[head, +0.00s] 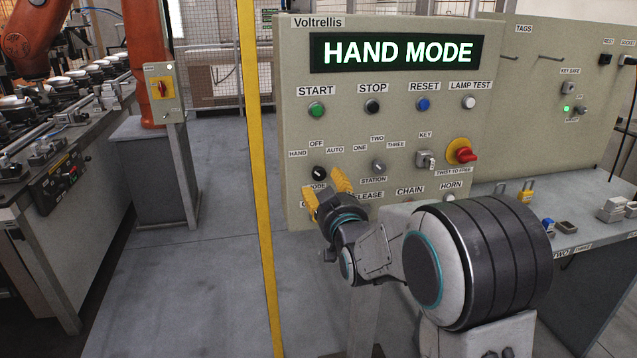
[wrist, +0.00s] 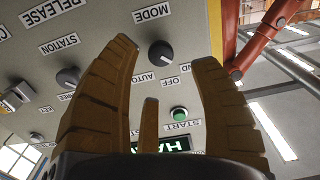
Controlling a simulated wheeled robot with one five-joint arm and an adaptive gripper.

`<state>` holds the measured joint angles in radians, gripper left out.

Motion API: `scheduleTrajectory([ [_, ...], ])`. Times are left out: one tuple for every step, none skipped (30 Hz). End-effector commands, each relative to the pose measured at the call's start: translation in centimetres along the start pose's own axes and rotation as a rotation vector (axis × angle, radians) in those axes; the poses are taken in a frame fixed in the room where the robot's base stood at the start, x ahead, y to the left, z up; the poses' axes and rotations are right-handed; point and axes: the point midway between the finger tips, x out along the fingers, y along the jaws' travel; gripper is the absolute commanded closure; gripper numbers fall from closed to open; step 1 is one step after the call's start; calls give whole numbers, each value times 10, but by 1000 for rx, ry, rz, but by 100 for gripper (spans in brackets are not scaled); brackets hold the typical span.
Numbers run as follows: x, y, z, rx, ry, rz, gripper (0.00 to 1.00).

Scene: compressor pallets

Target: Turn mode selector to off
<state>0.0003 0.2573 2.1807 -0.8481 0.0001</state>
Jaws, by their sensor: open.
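The mode selector (head: 319,173) is a black round knob low on the left of the beige control panel, with HAND, OFF and AUTO labels around it. It shows in the wrist view (wrist: 160,54) between my finger tips, near the upside-down MODE, OFF and AUTO labels. The panel's display (head: 398,52) reads HAND MODE. My gripper (head: 327,188) has yellow fingers spread open in front of the panel, just below the knob in the head view. In the wrist view my open gripper (wrist: 165,54) frames the knob without visible contact. Part of the MODE label is hidden in the head view.
The station selector (head: 379,166), the key switch (head: 425,160) and a red twist-to-free knob (head: 462,151) lie to the right. The green start button (head: 316,109) is above. A yellow post (head: 258,180) stands left of the panel. Open floor lies beyond it.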

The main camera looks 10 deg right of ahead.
Motion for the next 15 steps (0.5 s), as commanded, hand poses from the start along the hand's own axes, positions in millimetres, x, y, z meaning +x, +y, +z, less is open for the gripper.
scheduleTrajectory([
  [3,0,0,0,11,0,43],
  [5,0,0,0,15,0,43],
  [8,0,-1,0,17,0,43],
  [11,0,-1,0,19,0,43],
  [14,0,-2,0,20,0,43],
  [18,0,-2,0,20,0,43],
  [22,0,-2,0,20,0,43],
  [26,0,-3,0,21,0,43],
  [31,0,-3,0,20,0,43],
  [34,0,-3,0,20,0,43],
  [38,0,-3,0,20,0,43],
  [43,0,-3,0,19,0,43],
  [46,0,-3,0,19,0,43],
  [50,0,-3,0,19,0,43],
  [54,0,-2,0,19,0,43],
])
